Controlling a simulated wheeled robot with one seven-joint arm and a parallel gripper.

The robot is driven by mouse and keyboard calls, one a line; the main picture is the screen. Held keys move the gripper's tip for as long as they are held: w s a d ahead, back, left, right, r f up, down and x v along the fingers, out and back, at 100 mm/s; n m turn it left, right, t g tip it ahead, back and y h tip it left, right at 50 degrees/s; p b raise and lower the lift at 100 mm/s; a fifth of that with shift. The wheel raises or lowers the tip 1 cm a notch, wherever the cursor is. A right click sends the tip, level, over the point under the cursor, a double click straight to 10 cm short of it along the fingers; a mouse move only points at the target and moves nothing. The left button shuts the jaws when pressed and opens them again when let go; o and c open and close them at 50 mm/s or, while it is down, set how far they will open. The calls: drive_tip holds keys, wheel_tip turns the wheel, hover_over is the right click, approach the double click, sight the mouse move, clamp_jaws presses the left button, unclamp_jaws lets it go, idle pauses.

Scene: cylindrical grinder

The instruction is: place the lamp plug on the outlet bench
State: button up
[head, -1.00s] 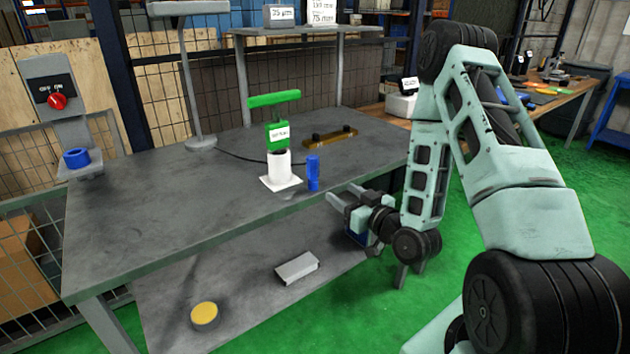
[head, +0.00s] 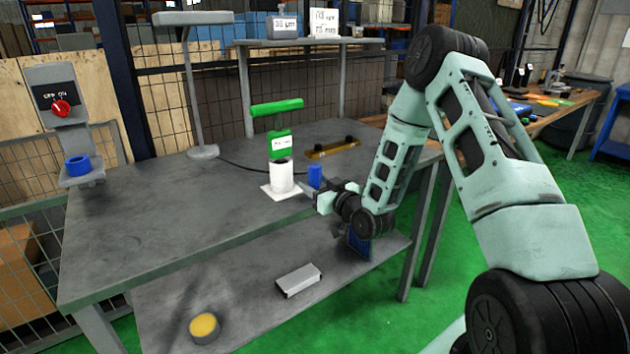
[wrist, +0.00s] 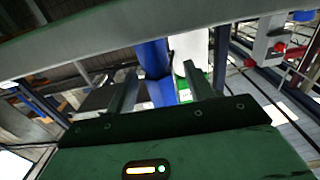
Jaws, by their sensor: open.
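A small upright blue cylinder (head: 315,176), which looks like the lamp plug, stands on the grey bench (head: 150,215) near its front edge. No label shows which part it is. It also shows in the wrist view (wrist: 162,92), between the fingers. My gripper (head: 314,200) is open at the bench's front edge, just in front of the blue cylinder. In the wrist view my gripper (wrist: 160,70) has its fingers apart with nothing clamped. I cannot tell whether they reach around the cylinder. The grey lamp (head: 190,80) stands behind; its dark cord passes behind a white cylinder (head: 282,177).
A green T-shaped piece (head: 278,128) rises from the white cylinder, close left of the blue one. A brass bar (head: 332,148) lies behind. A switch panel (head: 58,95) with a blue ring (head: 78,166) stands left. The bench's left half is clear. A lower shelf holds a grey block (head: 298,280).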

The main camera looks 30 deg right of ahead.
drive_tip(key=shift+w, duration=1.3)
clamp_jaws()
drive_tip(key=shift+r, duration=0.15)
wheel_tip(320, 180, up, 10)
drive_tip(key=shift+f, duration=0.15)
